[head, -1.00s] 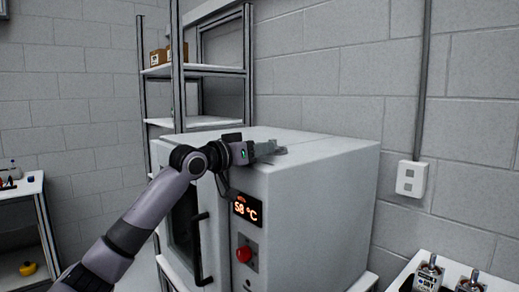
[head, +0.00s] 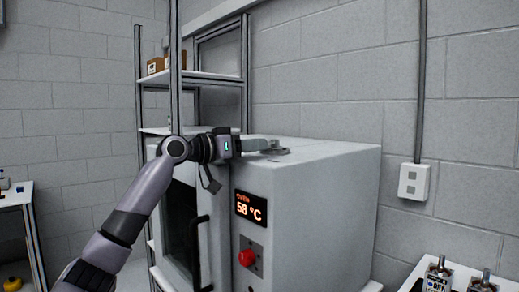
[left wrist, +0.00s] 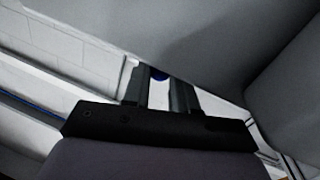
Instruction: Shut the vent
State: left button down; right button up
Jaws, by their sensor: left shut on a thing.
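The white oven-like chamber (head: 320,200) stands in the middle of the head view. A grey round piece, which looks like the vent (head: 277,153), lies on its top near the front edge. My left gripper (head: 276,147) reaches over the top from the left, with its fingers at this piece. My right gripper is not in view.
The chamber's front has a lit display (head: 250,209) reading 58 °C, a red button (head: 247,257) and a black door handle (head: 199,250). A shelf rack (head: 205,77) stands behind. A table with switch units (head: 438,275) is at the lower right.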

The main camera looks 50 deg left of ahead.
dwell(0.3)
pick_arm(q)
jog(key=c, duration=0.9)
grip_release()
jog(key=shift+s, duration=0.1)
jog(key=shift+s+f+b, duration=0.1)
jog(key=shift+s+b, duration=0.15)
jog(key=shift+b, duration=0.05)
jog(key=s+a+b, duration=0.1)
jog(key=s+b, duration=0.2)
jog(key=s, duration=0.3)
jog(key=shift+s, duration=0.2)
